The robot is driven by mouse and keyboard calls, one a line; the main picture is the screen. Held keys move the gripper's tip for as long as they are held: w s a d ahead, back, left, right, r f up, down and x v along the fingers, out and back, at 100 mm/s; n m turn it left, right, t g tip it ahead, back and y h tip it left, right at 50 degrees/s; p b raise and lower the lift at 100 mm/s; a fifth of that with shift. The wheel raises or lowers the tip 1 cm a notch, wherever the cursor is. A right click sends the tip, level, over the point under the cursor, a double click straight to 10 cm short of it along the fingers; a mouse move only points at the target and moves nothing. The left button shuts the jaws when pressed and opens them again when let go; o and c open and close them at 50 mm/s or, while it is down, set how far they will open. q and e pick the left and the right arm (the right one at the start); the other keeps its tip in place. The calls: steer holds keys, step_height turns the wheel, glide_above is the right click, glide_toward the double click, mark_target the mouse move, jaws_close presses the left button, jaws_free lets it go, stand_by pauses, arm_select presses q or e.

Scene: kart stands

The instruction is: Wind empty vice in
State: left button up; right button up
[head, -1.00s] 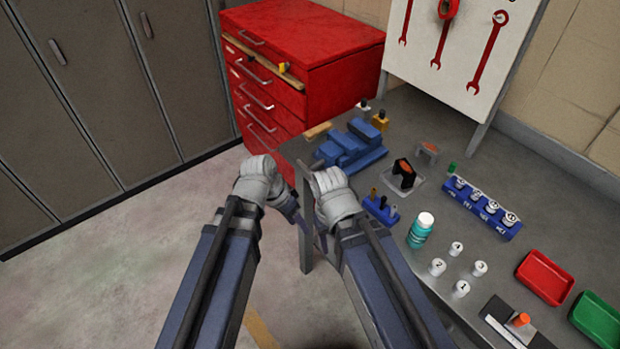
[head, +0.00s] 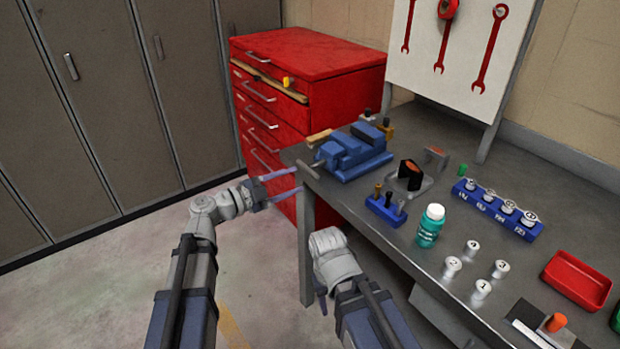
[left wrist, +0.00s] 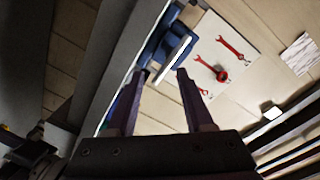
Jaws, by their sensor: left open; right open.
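The blue vice (head: 345,160) stands at the bench's near left corner; I see nothing held between its jaws. Its grey handle bar (head: 308,169) sticks out at the front, past the bench edge. In the left wrist view the vice (left wrist: 153,48) and its pale bar (left wrist: 175,52) show beyond the fingertips. My left gripper (head: 299,181) is open and empty, pointing at the handle from the left, just short of it. Its fingers also show apart in the left wrist view (left wrist: 162,76). My right gripper (head: 322,298) hangs low beside the bench front, its fingers mostly hidden.
Right of the vice are a black-and-orange item (head: 410,173), a blue tool holder (head: 385,211), a teal bottle (head: 430,227), and several white weights. The floor left of the bench is clear.

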mark_target(306, 169)
arm_select(q)
steer(key=shift+t, duration=0.4)
steer(key=shift+w+a+r+x, duration=0.1)
steer(key=shift+w+r+x, duration=0.05)
steer(key=shift+x, duration=1.05)
steer(key=shift+w+a+r+x, duration=0.1)
steer(key=shift+x, duration=1.15)
steer(key=shift+w+a+r+x, duration=0.1)
steer(key=shift+w+r+x, duration=0.05)
steer(key=shift+x, duration=1.05)
jaws_close()
